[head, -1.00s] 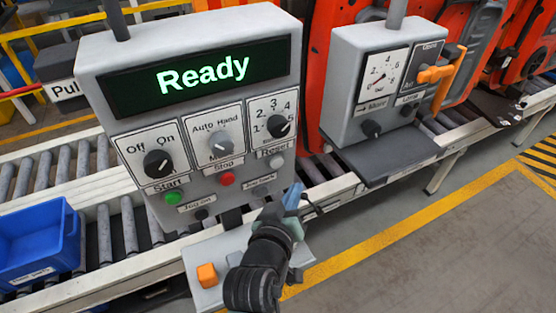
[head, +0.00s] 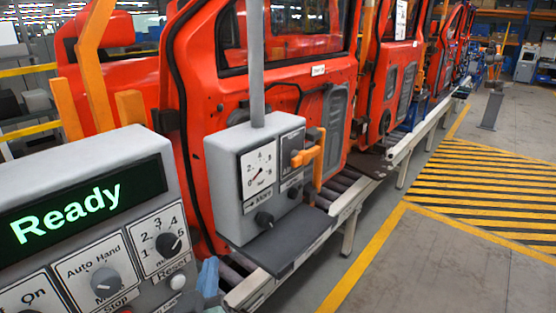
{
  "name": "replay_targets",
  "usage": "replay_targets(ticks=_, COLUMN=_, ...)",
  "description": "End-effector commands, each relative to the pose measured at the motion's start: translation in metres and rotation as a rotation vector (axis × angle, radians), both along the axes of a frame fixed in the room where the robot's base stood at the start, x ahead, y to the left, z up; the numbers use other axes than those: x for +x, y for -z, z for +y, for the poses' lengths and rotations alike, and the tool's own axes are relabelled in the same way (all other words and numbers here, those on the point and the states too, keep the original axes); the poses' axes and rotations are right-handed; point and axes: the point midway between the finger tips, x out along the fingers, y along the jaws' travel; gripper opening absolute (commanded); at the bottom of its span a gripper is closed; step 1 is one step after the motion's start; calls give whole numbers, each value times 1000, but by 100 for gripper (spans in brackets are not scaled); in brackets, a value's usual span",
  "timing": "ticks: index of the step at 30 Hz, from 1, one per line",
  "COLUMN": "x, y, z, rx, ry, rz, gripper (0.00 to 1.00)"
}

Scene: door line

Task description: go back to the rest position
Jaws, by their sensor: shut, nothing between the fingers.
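My gripper (head: 208,277) shows only as blue-grey fingertips at the bottom edge, just right of the control panel; the rest of it and my arm are out of frame. The fingertips are together with nothing seen between them. The grey control panel (head: 92,150) stands at the lower left, its green display (head: 80,208) reading "Ready". The gripper is beside the panel's lower right corner, near the white Reset button (head: 178,282); I cannot tell if they touch.
Orange-red doors (head: 285,95) line the conveyor. Open grey floor (head: 440,270) and a yellow-black striped area (head: 490,190) lie at the right.

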Motion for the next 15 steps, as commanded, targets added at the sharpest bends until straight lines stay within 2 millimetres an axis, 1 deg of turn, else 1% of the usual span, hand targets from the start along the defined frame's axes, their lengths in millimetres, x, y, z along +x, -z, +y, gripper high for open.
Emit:
replay_targets(ticks=1, x=7, y=-36, z=-13, rx=53, ry=20, rz=-79, gripper=0)
replay_targets(ticks=2, x=9, y=-58, z=-20, rx=85, ry=28, rz=-124, gripper=0)
replay_targets(ticks=3, x=10, y=-88, z=-30, rx=125, ry=37, rz=-185, gripper=0)
replay_targets(ticks=5, x=6, y=-131, z=-45, rx=183, ry=46, rz=-277, gripper=0)
replay_targets(ticks=6, x=1, y=-160, z=-56, rx=219, ry=50, rz=-340, gripper=0)
replay_targets(ticks=7, x=-5, y=-181, z=-64, rx=244, ry=52, rz=-388, gripper=0)
replay_targets(ticks=8, x=-11, y=-201, z=-72, rx=268, ry=52, rz=-437, gripper=0)
replay_targets(ticks=9, x=-22, y=-228, z=-83, rx=296, ry=53, rz=-502, gripper=0)
replay_targets(ticks=11, x=-42, y=-263, z=-98, rx=334, ry=48, rz=-597, gripper=0)
replay_targets(ticks=12, x=-55, y=-284, z=-106, rx=355, ry=43, rz=-654, gripper=0)
replay_targets(ticks=15, x=-89, y=-324, z=-121, rx=390, ry=27, rz=-776, gripper=0)
